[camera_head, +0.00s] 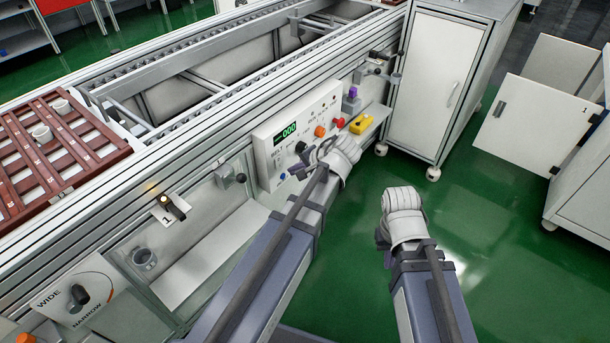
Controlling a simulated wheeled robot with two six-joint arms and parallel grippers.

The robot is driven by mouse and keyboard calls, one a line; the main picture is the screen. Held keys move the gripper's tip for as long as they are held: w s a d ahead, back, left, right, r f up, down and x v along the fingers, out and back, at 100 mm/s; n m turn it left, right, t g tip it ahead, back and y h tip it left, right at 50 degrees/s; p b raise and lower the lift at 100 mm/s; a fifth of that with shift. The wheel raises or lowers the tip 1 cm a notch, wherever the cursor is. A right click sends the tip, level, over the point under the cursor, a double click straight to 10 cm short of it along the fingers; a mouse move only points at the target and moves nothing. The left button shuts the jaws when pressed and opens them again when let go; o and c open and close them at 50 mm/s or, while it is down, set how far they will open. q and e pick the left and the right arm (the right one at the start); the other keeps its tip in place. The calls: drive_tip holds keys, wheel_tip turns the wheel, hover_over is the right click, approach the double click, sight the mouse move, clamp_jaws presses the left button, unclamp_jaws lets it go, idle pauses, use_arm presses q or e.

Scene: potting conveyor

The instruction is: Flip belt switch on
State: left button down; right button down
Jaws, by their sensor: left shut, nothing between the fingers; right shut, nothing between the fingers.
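The white control panel (262,147) is on the side of the conveyor, with a green-lit display (286,133) reading 000. It carries a black knob (300,147), an orange button (320,131) and a red button (338,122). I cannot tell which control is the belt switch. My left gripper (340,152) is shut and empty, in front of the panel's lower right part and covering some of it. I cannot tell whether it touches the panel. My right gripper (402,198) is shut and empty over the green floor, right of the panel and apart from it.
A yellow object (361,124) lies on a ledge right of the panel, beside a purple-topped grey piece (351,100). A WIDE/NARROW knob (78,297) is at lower left. A brown slatted tray (45,150) sits on the conveyor.

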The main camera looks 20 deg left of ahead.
sight(279, 164)
use_arm(q)
drive_tip(key=shift+w+a, duration=0.25)
drive_tip(key=shift+a, duration=0.5)
drive_tip(key=shift+w+a, duration=0.25)
drive_tip(key=shift+a, duration=0.5)
drive_tip(key=shift+a+f, duration=0.15)
drive_tip(key=shift+w, duration=0.1)
drive_tip(key=shift+a+r+p, duration=0.1)
drive_tip(key=shift+r+p, duration=0.55)
drive_tip(key=shift+r, duration=0.25)
